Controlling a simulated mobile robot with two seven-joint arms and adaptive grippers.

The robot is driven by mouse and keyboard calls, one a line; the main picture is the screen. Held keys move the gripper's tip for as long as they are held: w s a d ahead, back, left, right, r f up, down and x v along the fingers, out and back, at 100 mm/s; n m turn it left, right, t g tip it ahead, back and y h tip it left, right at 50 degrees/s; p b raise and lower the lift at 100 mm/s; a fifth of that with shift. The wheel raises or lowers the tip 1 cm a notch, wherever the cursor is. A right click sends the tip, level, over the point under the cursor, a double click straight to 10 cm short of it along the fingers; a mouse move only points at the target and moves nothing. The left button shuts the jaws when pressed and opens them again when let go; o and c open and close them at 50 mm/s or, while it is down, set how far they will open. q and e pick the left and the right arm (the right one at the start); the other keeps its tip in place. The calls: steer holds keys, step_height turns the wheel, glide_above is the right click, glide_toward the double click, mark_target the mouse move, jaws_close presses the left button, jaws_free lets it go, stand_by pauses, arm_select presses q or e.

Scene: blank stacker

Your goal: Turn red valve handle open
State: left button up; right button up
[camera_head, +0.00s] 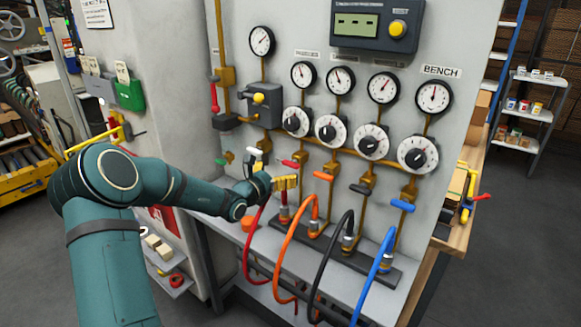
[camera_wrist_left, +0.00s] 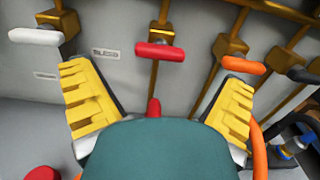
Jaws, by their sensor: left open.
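The red valve handle (camera_head: 291,164) is a short bar on a brass valve of the grey panel, left of the orange handle. In the left wrist view the red handle (camera_wrist_left: 160,51) lies roughly horizontal, ahead of my fingers and between their lines. My left gripper (camera_head: 272,175) is in front of the panel, just below and left of the handle. Its yellow fingers are spread wide and empty in the left wrist view (camera_wrist_left: 158,82), apart from the handle. The palm hides part of the hose below. My right gripper is not in view.
A white handle (camera_head: 255,152) is on the left, and orange (camera_head: 323,176), black (camera_head: 360,189) and blue (camera_head: 403,205) handles are on the right. Coloured hoses hang below. Dials and gauges are above. Another red handle (camera_head: 214,98) hangs at the panel's left edge.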

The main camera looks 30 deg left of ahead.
mark_target(289, 165)
arm_select(q)
steer(key=w, duration=0.5)
steer(key=shift+w+d+b, duration=0.25)
steer(key=shift+w+b, duration=0.05)
steer(key=shift+w, duration=0.1)
steer(key=c, duration=1.2)
